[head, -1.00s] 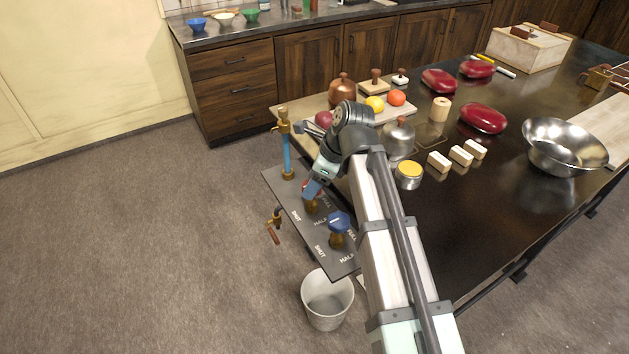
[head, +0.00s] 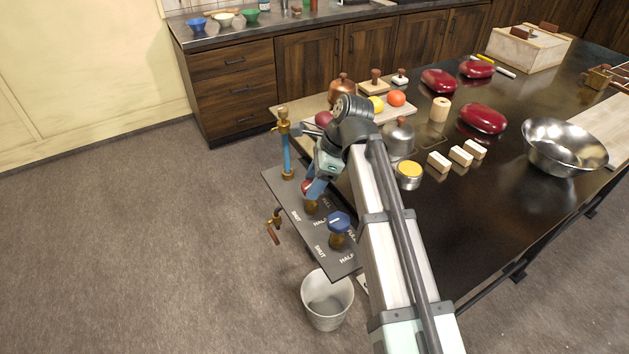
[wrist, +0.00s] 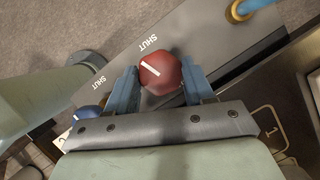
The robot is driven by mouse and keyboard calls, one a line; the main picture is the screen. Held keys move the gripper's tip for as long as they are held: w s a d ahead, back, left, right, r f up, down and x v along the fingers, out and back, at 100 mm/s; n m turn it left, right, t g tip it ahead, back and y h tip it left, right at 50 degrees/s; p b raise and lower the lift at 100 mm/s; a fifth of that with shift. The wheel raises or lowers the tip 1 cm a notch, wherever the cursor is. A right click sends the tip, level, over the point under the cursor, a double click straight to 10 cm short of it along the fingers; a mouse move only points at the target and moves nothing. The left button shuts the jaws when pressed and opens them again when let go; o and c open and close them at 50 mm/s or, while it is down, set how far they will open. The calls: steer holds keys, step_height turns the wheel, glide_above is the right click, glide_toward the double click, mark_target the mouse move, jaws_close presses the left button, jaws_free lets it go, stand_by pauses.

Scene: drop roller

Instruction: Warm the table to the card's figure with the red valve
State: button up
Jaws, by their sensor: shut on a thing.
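The red valve (wrist: 160,72) is a round knob with a white bar mark, on a dark panel (wrist: 115,50) lettered SHUT, HALF and FULL. My gripper (wrist: 161,84) is shut on it, one blue finger on each side. In the wrist view the white bar runs slantwise, from upper left to the knob's middle. In the head view the red valve (head: 307,187) is partly hidden by my fingers. The blue valve (head: 339,222) stands in front of it on the same panel. The dark table (head: 440,230) is right of the panel. I cannot make out the card's figure.
A blue pipe with a brass tap (head: 285,145) rises at the panel's back corner. A small red-handled tap (head: 273,229) hangs off its left side. A grey bucket (head: 327,300) stands below. A yellow-topped tin (head: 409,174) and a steel bowl (head: 564,146) are on the table.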

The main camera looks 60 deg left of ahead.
steer(key=n, duration=0.1)
steer(key=n+h, duration=0.1)
steer(key=n, duration=0.2)
steer(key=shift+a+n+g+h, duration=0.25)
steer(key=shift+n+g+h, duration=0.05)
steer(key=shift+n+h, duration=0.7)
steer(key=shift+n, duration=1)
steer(key=o, duration=1)
